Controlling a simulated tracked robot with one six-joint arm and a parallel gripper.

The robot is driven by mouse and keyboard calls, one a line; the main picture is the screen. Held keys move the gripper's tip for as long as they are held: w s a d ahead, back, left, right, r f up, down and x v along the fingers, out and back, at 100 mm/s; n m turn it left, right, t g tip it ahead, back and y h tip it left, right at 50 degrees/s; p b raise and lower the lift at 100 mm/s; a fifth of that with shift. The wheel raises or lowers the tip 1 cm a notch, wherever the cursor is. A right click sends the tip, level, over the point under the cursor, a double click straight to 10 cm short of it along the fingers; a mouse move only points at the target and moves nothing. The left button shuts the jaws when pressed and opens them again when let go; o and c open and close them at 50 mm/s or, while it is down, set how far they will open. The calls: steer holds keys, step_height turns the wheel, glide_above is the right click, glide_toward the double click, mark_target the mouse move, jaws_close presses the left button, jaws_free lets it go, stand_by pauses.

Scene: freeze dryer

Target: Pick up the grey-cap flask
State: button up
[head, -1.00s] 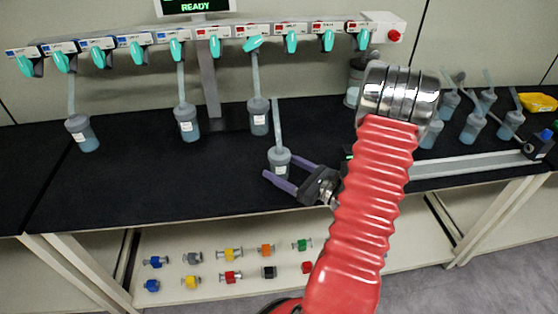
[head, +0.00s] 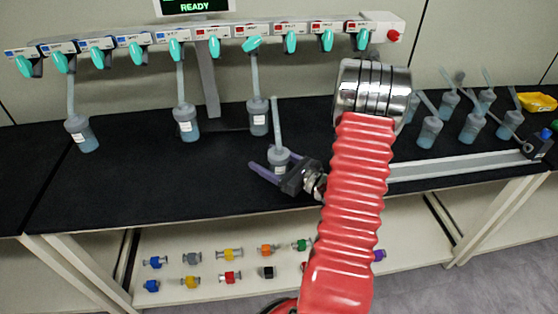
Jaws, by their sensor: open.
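A flask with a grey cap (head: 278,158), a white label and a tall grey tube rising from its top stands upright on the black bench, left of my arm. My gripper (head: 271,160) is open, with its purple fingers low around this flask. One finger passes in front of it on the left, and the other is partly hidden behind it. I cannot tell whether the fingers touch it. Other grey-capped flasks hang from the manifold (head: 120,42): one at far left (head: 82,133), one in the middle (head: 187,122), and one just behind the standing flask (head: 258,117).
Several similar flasks (head: 430,128) stand at the right, with a yellow tray (head: 537,101) beyond. A grey rail (head: 450,164) ends at a dark device (head: 540,145). Coloured fittings (head: 230,254) lie on the lower shelf. The bench's left front (head: 130,185) is clear.

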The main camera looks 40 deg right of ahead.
steer(key=shift+c, duration=0.7)
steer(key=c, duration=1.6)
steer(key=shift+r, duration=0.15)
step_height(320, 180, up, 28)
stand_by(0.5)
